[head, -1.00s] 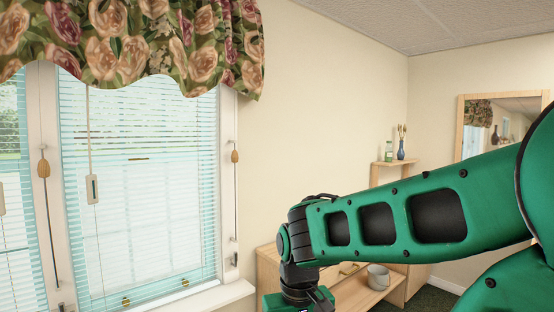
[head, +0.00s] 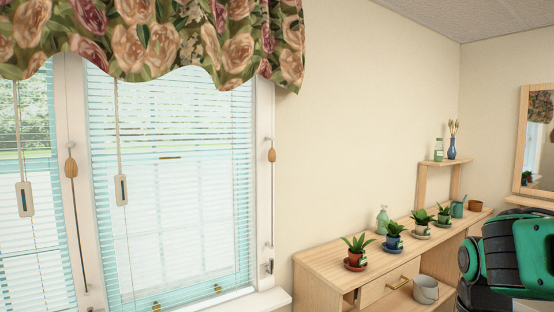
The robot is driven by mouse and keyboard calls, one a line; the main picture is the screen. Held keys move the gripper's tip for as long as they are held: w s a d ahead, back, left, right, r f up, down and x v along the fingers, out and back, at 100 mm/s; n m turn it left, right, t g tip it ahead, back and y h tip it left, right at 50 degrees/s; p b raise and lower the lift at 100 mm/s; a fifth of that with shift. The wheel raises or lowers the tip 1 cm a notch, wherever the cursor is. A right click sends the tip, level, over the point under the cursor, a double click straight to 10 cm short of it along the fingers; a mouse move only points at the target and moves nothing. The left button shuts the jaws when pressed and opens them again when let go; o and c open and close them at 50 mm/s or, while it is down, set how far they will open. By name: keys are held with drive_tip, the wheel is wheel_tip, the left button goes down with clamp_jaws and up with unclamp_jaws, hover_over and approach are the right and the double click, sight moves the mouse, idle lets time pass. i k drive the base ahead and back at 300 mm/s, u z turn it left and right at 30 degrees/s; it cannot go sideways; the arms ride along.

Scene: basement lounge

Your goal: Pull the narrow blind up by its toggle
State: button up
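Two light slatted blinds hang lowered in the window: one (head: 215,190) in the middle left and one (head: 40,262) cut off by the left picture edge. I cannot tell which is the narrow one. A wooden toggle (head: 272,155) hangs on a cord at the right frame side. Another wooden toggle (head: 71,168) hangs on the post between the blinds. Pale slotted tags also hang on cords before the blinds, one on the right blind (head: 121,191) and one on the left (head: 25,200). My gripper is out of view; only part of my green arm shows at lower right.
A floral valance (head: 160,40) covers the window top. A wooden shelf unit (head: 320,262) right of the window bears several potted plants, a green bottle (head: 383,220) and a grey bucket (head: 426,290) lower down. The wall between window and shelf is bare.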

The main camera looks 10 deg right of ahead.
sight(272, 156)
drive_tip(key=z, duration=0.1)
drive_tip(key=i, duration=1)
drive_tip(key=u, duration=0.1)
